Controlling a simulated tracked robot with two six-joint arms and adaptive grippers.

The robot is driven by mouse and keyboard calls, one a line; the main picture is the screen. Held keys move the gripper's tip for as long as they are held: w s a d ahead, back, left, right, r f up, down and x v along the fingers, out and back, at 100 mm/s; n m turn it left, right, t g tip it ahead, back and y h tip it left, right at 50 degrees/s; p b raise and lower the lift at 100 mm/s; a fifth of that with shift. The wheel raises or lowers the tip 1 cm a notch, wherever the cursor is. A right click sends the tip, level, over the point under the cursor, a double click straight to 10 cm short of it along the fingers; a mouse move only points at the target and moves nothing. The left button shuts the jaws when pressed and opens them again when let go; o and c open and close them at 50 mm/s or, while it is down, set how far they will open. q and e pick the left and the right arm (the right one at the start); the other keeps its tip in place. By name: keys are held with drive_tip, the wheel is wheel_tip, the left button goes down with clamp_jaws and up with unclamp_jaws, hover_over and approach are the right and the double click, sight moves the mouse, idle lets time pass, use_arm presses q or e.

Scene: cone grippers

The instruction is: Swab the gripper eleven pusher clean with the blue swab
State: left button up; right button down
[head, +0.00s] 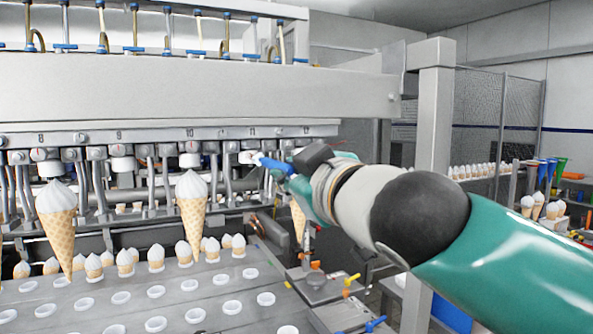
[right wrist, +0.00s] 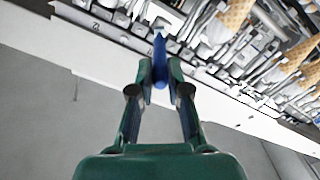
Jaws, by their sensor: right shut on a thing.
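My right gripper (head: 284,174) comes in from the right and is shut on the blue swab (head: 271,163). In the right wrist view the swab (right wrist: 159,50) stands between the fingertips (right wrist: 160,75) and points away from me. I cannot tell whether swab and pusher touch. Any dirt on the pusher is too small to see. My left gripper is not in view.
Large ice cream cones (head: 192,208) hang under the machine beam (head: 190,92). A perforated grey conveyor (head: 150,300) with smaller cones runs below. Pipes and rods crowd the row of stations. A grey post (head: 431,110) stands behind my right arm. Valves with coloured handles (head: 350,284) sit below it.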

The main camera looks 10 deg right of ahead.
drive_tip(key=shift+x, duration=1.05)
idle(0.6)
